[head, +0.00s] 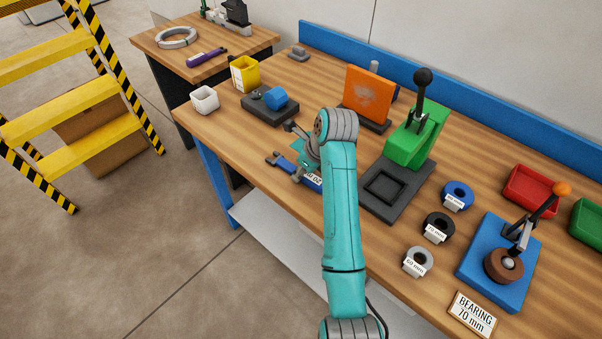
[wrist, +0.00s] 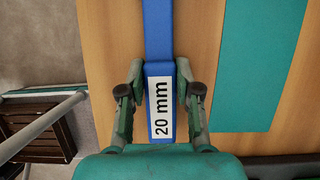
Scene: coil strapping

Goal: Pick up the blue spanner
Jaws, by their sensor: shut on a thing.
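The blue spanner (head: 283,163) lies along the front part of the wooden bench in the head view, its grey jaw end pointing left. In the wrist view its blue handle (wrist: 158,30) runs down the middle and bears a white "20 mm" label. My gripper (head: 298,174) is over the handle, seen from behind my arm. In the wrist view my gripper (wrist: 159,76) has one finger on each side of the handle, at the label's upper end, shut on it. I cannot tell whether the spanner is clear of the bench. Part of the handle is hidden by my gripper in the head view.
A teal patch (wrist: 262,65) lies on the bench right of the spanner in the wrist view. A green press (head: 415,135) stands right of my arm, and a dark block with a blue cylinder (head: 275,98) stands behind the spanner. The bench's front edge is close.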

